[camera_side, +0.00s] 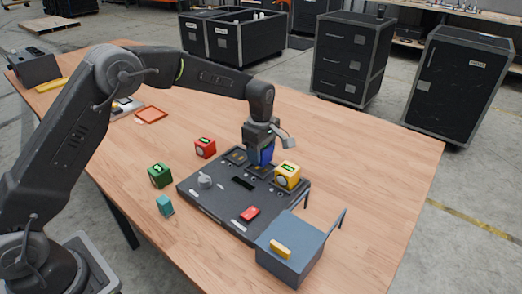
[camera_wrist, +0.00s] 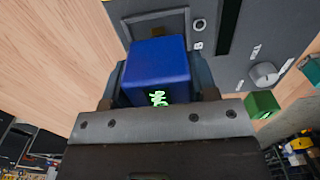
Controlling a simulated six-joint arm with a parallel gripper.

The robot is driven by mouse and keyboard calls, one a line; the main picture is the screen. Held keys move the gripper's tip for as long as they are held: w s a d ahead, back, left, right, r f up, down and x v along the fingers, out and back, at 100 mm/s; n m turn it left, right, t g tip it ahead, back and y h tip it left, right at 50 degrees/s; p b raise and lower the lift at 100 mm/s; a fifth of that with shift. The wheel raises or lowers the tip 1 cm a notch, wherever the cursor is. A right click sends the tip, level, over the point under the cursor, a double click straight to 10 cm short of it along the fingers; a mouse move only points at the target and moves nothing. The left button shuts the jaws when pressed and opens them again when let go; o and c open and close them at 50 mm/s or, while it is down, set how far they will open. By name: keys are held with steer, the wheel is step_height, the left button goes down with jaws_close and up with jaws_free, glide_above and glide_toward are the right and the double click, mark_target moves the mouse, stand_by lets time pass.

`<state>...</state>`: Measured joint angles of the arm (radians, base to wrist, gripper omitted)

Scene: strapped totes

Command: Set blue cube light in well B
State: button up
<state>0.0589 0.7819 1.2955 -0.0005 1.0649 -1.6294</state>
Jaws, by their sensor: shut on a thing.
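My gripper (camera_side: 264,146) points down over the dark board (camera_side: 215,206) and is shut on the blue cube (camera_side: 267,154). In the wrist view the blue cube (camera_wrist: 157,62) sits between both fingers, with a glowing green mark on its near face. A square well (camera_wrist: 177,17) shows just beyond the cube, partly hidden by it. In the side view an empty well (camera_side: 235,156) lies left of the gripper, and another (camera_side: 258,171) lies below it. I cannot read their letters, nor tell whether the cube touches the board.
A yellow cube (camera_side: 288,175) sits on the board right of the gripper. A red cube (camera_side: 205,148), a green cube (camera_side: 160,175) and a teal block (camera_side: 165,205) stand left. The board carries a knob (camera_side: 205,181) and red switch (camera_side: 250,213). A blue-grey box (camera_side: 290,250) stands front right.

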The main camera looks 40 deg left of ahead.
steer(key=shift+f, duration=0.95)
stand_by(0.7)
steer(key=shift+f, duration=0.35)
steer(key=shift+f, duration=0.1)
steer(key=o, duration=1.1)
steer(key=shift+o, duration=0.6)
steer(key=shift+o, duration=1.2)
